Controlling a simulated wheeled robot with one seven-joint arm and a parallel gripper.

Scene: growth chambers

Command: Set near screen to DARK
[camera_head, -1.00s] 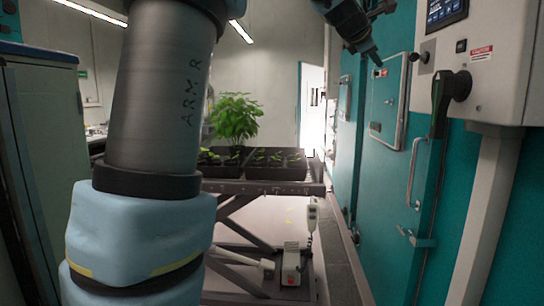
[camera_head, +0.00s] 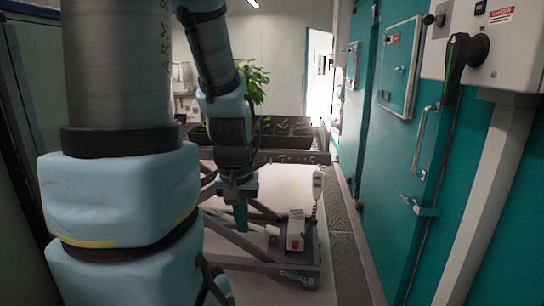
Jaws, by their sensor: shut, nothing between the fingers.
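The near screen is not in view. Only the lower part of its white control box (camera_head: 508,50) shows at the top right, with a black-and-green lever handle (camera_head: 458,70) and a small dark knob (camera_head: 481,7). What the screen reads cannot be seen. My gripper (camera_head: 241,217) hangs pointing down in the middle of the picture, in front of the plant cart and well to the left of the control box. It is shut and empty, apart from everything around it.
A teal chamber door (camera_head: 395,170) with a metal pull handle (camera_head: 428,140) and a latch (camera_head: 420,207) lines the right. The plant cart (camera_head: 290,158) stands behind my gripper, with a hand control (camera_head: 318,183) on its side. A dark cabinet stands at left.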

